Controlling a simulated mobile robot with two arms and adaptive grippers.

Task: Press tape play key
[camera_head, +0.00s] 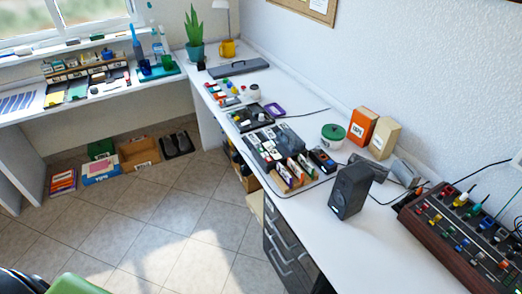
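A dark flat device (247,117) with small parts on top sits on the long white desk; it may be the tape player. A grey tray-like unit (262,148) with small blocks or keys lies just in front of it. A small black device (322,160) lies to the right of that unit. The keys are too small to read, and I cannot tell which one is the play key. Neither of my grippers shows in the head view.
A black speaker (350,190) stands near the desk's front edge, left of a mixer with coloured knobs (470,235). Behind are an orange box (362,126), a tan box (384,138) and a green-lidded tub (333,138). Tiled floor (150,220) before the desk is clear.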

